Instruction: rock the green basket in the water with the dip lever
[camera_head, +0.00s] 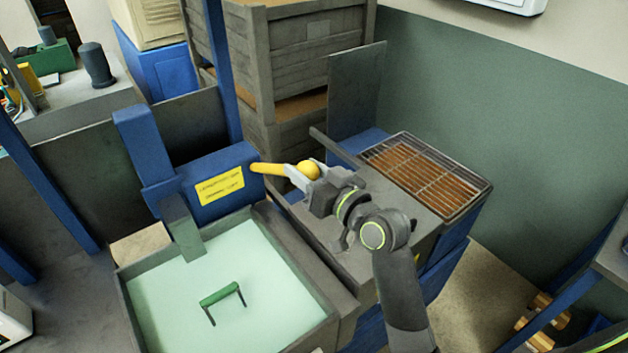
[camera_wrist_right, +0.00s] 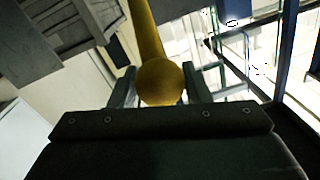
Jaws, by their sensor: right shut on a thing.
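The dip lever (camera_head: 268,168) is a yellow rod with a ball knob, sticking out to the right from a blue housing (camera_head: 222,184) with a yellow label. My right gripper (camera_head: 306,172) is shut on the lever at its knob end. In the right wrist view the knob (camera_wrist_right: 160,82) sits between the two fingers (camera_wrist_right: 158,88). The green basket's handle (camera_head: 221,294) stands above the pale green water (camera_head: 180,290) in the grey tank; the rest of the basket is hidden under the water. My left gripper is not in view.
A wire rack over a brown tray (camera_head: 425,175) lies on the bench right of my right gripper. Stacked grey crates (camera_head: 310,50) stand behind. A blue post (camera_head: 222,70) rises behind the lever housing. The tank's grey rim (camera_head: 290,250) lies below my right gripper.

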